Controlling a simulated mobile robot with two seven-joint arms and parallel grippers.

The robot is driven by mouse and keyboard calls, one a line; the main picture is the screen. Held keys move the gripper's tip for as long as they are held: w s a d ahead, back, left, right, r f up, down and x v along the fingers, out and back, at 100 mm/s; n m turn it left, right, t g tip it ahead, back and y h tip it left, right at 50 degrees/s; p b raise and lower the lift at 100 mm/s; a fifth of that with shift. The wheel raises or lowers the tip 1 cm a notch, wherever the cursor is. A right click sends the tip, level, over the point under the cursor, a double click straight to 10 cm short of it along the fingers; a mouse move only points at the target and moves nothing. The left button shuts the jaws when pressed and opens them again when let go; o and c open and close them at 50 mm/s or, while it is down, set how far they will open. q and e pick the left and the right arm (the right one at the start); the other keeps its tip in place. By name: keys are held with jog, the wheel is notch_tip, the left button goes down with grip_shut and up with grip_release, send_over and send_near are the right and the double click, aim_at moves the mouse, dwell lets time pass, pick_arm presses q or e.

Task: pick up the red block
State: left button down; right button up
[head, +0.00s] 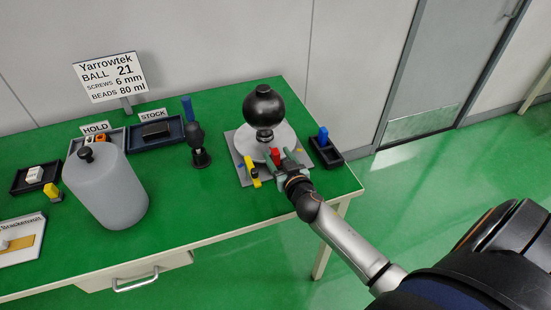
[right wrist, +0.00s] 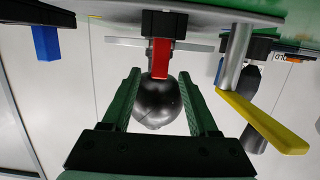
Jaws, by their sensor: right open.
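The red block (head: 275,154) is upright at the near side of the grey plate, in front of the black ball (head: 263,106) on its white disc. My right gripper (head: 284,161) is right at it, coming from the near right. In the right wrist view, which is upside down, the red block (right wrist: 161,58) shows between the tips of the two green fingers (right wrist: 160,80). The fingers are open, with a gap on each side of the block. The black ball (right wrist: 158,105) shows behind it. My left gripper is not in view.
A yellow lever (head: 253,172) stands close on the left of the gripper; it also shows in the right wrist view (right wrist: 262,122). A dark tray (head: 326,152) with a blue block (head: 323,136) lies to the right. A grey canister (head: 106,187) stands further left.

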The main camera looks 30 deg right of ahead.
jog(key=shift+x, duration=1.35)
jog(key=shift+d, duration=0.1)
grip_shut()
